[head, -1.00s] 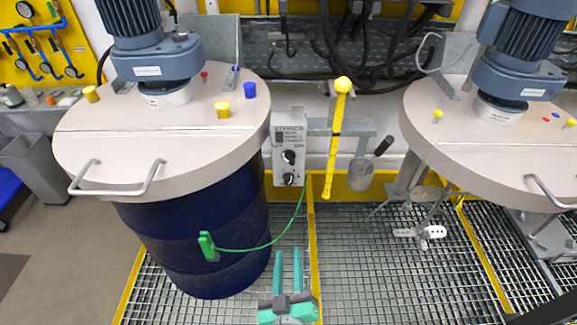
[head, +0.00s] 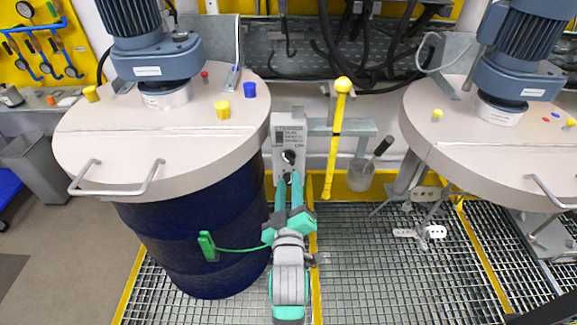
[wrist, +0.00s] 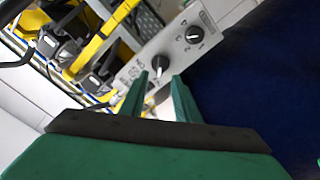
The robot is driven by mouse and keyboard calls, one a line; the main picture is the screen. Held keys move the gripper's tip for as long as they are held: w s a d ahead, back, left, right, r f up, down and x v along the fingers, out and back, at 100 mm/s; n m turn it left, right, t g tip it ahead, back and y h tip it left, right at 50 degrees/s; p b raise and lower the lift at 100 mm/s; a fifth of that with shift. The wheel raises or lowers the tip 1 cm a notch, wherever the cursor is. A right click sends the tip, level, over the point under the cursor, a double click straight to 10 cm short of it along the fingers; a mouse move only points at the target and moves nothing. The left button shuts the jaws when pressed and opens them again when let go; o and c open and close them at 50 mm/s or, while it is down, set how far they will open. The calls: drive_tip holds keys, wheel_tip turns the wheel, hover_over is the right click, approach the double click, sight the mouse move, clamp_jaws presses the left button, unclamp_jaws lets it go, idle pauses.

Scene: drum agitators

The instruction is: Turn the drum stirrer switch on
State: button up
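The stirrer control box (head: 290,133) is a light grey panel beside the left drum, with a printed label above two black knobs. The upper knob (head: 289,157) shows just above my fingertips in the head view. In the wrist view, one knob (wrist: 158,65) appears in the gap between the fingertips (wrist: 160,82), beside the printing. The other knob (wrist: 194,35) is farther off, to the upper right. Contact cannot be told.
The blue drum (head: 190,240) with its pale lid (head: 150,125) stands left of the box. A green clamp (head: 208,246) with a green cable is on the drum. A yellow rod (head: 336,140) and a metal scoop (head: 361,172) hang right of the box. Grating floor lies in front.

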sight(289, 161)
drive_tip(key=w, duration=0.7)
drive_tip(key=shift+w, duration=0.25)
clamp_jaws()
